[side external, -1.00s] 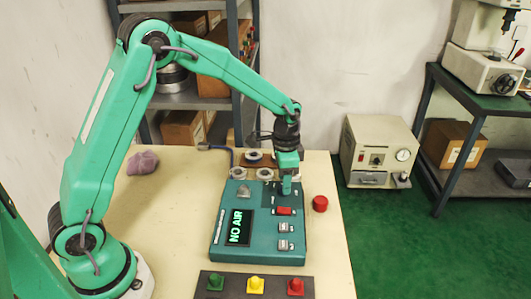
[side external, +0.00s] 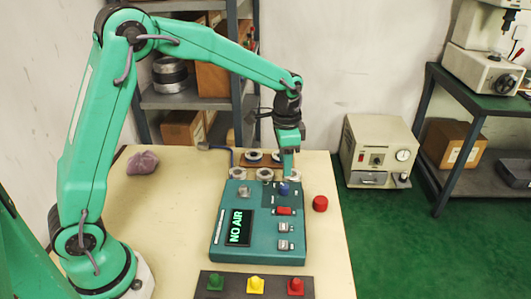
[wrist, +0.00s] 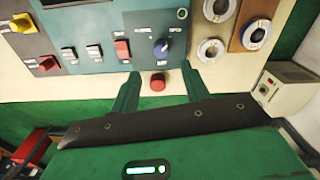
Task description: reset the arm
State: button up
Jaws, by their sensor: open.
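My gripper (side external: 288,172) hangs over the far edge of the teal control panel (side external: 222,245), with its jaws open and empty. In the wrist view my gripper (wrist: 160,72) shows two green fingers spread apart. A blue knob (side external: 283,189) on the panel stands just below and in front of the fingertips; it also shows in the wrist view (wrist: 161,48), apart from both fingers. The panel carries a red switch (side external: 284,211), several grey switches, a grey knob (side external: 243,191) and a display (side external: 238,227) reading "NO AIR". A red button (side external: 320,204) stands right of the panel.
Pale bearing rings (side external: 264,174) lie behind the panel, some by a brown board (side external: 270,162). A dark strip (side external: 232,288) with green, yellow and red knobs lies in front. A purple lump (side external: 142,162) sits at left.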

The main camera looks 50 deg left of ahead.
jog(key=s+a+r+n+t, duration=0.1)
jog(key=s+r, duration=0.3)
jog(key=s, duration=0.4)
jog(key=s+a+r+n+t, duration=0.1)
jog(key=s+r+n+t, duration=0.1)
jog(key=s, duration=0.6)
jog(key=s+a+r+n+t, duration=0.2)
jog(key=s+r+n, duration=0.2)
jog(key=s, duration=0.4)
jog(key=shift+v, duration=1)
